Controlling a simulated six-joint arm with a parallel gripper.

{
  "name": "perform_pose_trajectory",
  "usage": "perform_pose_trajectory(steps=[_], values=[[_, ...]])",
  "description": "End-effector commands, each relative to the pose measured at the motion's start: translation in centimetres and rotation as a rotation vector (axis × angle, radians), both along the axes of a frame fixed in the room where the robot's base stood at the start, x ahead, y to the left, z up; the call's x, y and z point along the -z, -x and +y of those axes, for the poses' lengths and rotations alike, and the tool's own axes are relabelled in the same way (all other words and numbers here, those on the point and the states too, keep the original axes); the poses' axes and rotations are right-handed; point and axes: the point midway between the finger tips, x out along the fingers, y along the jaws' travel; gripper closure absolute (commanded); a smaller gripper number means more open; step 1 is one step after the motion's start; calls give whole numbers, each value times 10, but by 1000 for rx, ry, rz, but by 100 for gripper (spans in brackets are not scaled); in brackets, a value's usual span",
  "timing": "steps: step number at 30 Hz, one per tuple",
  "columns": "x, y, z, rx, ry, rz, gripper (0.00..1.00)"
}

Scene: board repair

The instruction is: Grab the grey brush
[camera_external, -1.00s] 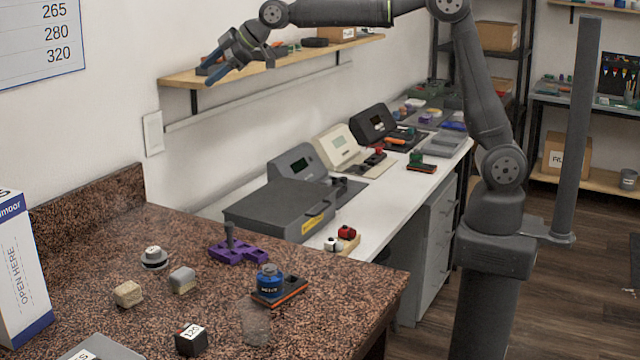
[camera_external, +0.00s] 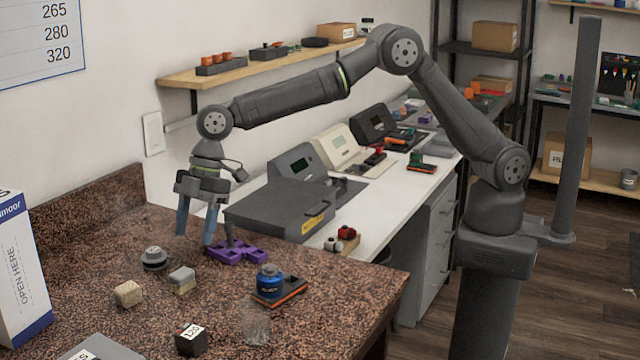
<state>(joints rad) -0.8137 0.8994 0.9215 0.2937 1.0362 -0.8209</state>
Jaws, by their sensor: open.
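A slim grey upright piece (camera_external: 229,237), possibly the grey brush, stands in a purple holder (camera_external: 240,255) on the speckled brown counter. A small block with a grey top and a paler lower part (camera_external: 181,279) lies in front of it; I cannot tell for certain which one is the brush. My gripper (camera_external: 196,232) points down over the back of the counter, with its two blue fingers spread and nothing between them. Its right finger is close to the left of the upright piece; I cannot tell whether they touch.
A round grey knob-like piece (camera_external: 154,258), a beige block (camera_external: 128,293), a dark cube (camera_external: 191,339) and a blue jar (camera_external: 270,281) on a tray stand around on the counter. A grey case (camera_external: 280,208) stands on the white bench behind. A tall box (camera_external: 22,270) is at the left edge.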

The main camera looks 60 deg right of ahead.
Motion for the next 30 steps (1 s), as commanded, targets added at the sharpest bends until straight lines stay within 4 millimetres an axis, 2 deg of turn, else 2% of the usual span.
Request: perform_pose_trajectory(steps=[1,4,14,22,30], values=[[11,0,4,0,1,1,44],[26,0,11,0,1,1,44],[46,-1,19,0,0,0,44],[80,-4,34,0,1,0,44],[86,-5,37,1,-1,-2,44]])
